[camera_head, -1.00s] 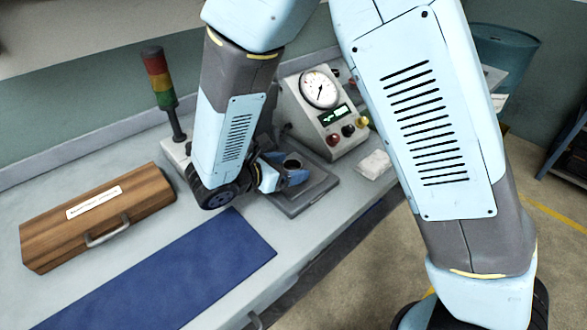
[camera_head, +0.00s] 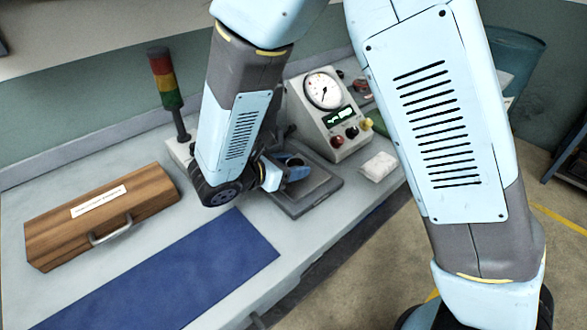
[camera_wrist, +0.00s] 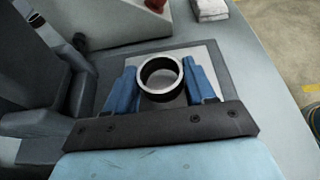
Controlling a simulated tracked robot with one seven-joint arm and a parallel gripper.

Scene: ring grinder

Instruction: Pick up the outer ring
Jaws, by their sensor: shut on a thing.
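The outer ring (camera_wrist: 159,98) is a dark metal ring with a bright rim, seen in the wrist view between the two blue fingers of my gripper (camera_wrist: 161,92). The fingers are shut on it from both sides. The ring is over the grey plate of the grinder fixture (camera_wrist: 223,84); I cannot tell whether it touches the plate. In the head view the ring (camera_head: 294,162) is small at my gripper (camera_head: 285,172), above the dark base plate (camera_head: 318,190), and is partly hidden by the fingers.
A gauge console (camera_head: 328,112) with buttons stands behind the plate. A white cloth (camera_head: 379,167) lies to its right. A signal tower (camera_head: 166,85), a wooden case (camera_head: 100,215) and a clear blue mat (camera_head: 165,278) are to the left.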

